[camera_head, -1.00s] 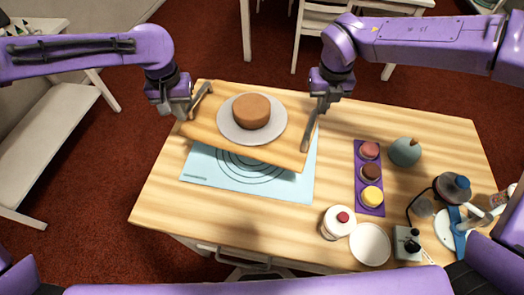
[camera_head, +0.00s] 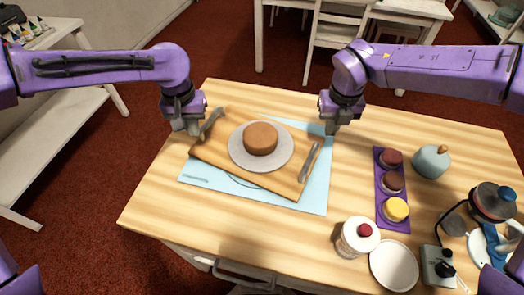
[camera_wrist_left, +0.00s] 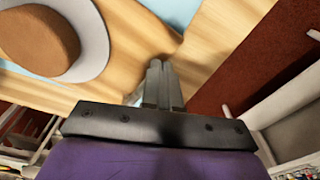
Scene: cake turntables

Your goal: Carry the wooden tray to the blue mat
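The wooden tray (camera_head: 215,155) lies turned at an angle over the light blue mat (camera_head: 316,188), covering much of it; its left corner reaches past the mat's left edge. It carries a grey plate (camera_head: 240,160) with a round brown cake (camera_head: 260,138), also in the left wrist view (camera_wrist_left: 35,38). A metal handle stands at each side, left (camera_head: 212,122) and right (camera_head: 311,162). My left gripper (camera_head: 190,130) is beside the left handle; its fingers look together in the wrist view (camera_wrist_left: 158,66), with nothing clearly between them. My right gripper (camera_head: 332,130) is apart from the right handle, its fingers unclear.
On the right are a purple strip (camera_head: 394,222) with several small cakes, a teal round pot (camera_head: 431,161), a white jar with a red top (camera_head: 357,238), a white plate (camera_head: 393,265) and a dark-topped device (camera_head: 492,203). The table's front left is clear.

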